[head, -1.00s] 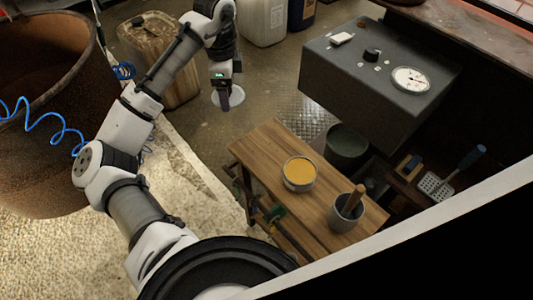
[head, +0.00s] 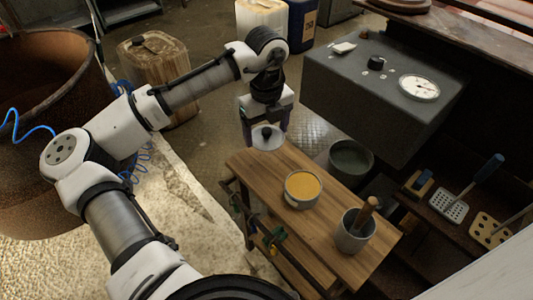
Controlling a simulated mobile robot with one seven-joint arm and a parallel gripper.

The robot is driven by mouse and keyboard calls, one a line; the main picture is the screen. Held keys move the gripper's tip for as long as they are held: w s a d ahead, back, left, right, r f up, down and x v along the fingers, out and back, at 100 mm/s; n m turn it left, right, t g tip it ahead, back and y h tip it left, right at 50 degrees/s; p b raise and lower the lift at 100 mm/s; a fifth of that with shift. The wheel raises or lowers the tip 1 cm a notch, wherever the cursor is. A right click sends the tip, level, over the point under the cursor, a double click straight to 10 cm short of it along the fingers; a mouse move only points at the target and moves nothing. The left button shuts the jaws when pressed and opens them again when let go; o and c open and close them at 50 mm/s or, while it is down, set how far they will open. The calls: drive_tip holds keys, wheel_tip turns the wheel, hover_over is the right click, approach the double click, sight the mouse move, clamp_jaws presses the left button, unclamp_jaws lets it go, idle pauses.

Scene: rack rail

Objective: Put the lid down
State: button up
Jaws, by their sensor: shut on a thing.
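My gripper (head: 266,132) is shut on the lid (head: 267,141), a pale round disc with a dark knob. The gripper points down and holds the lid by its knob near the far left end of the wooden bench (head: 275,175). Whether the lid touches the bench top or hangs above it, I cannot tell. A round pot with yellow contents (head: 302,189) stands open on the middle of the bench, nearer and to the right of the lid.
A grey cup with a wooden handle in it (head: 352,235) stands at the bench's right end. A grey box with a dial (head: 385,95) is behind right. A dark bucket (head: 351,160) stands beyond the bench. Bare wood shows between lid and pot.

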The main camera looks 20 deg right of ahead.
sight(267, 129)
wheel_tip(267, 129, down, 8)
drive_tip(key=shift+f+b, duration=0.1)
drive_tip(key=shift+b, duration=0.3)
drive_tip(key=shift+f, duration=0.15)
drive_tip(key=o, duration=1)
wheel_tip(267, 129, up, 12)
drive_tip(key=shift+r+p, duration=0.2)
drive_tip(key=shift+p, duration=0.45)
drive_tip(key=shift+w+d, duration=0.1)
